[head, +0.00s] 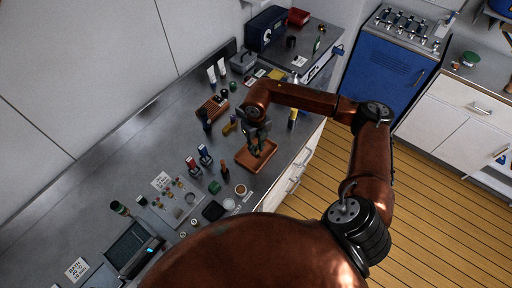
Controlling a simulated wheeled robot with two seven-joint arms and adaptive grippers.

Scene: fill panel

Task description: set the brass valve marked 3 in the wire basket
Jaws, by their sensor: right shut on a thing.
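My right gripper (257,146) points down over the brown tray (243,160) on the steel counter. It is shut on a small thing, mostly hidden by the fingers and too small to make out. Several small brass-coloured pieces (180,182) stand on a pale panel (172,207) at the lower left of the counter. Their marks are too small to read, so I cannot tell which is marked 3. I cannot pick out a wire basket for certain. My left gripper is not in view.
Red and blue-topped stamps (205,155) and a green block (214,187) stand left of the tray. A ribbed brown rack (212,107) is behind it. A dark screen device (128,246) sits at the lower left. A blue cabinet (385,72) stands at the back right.

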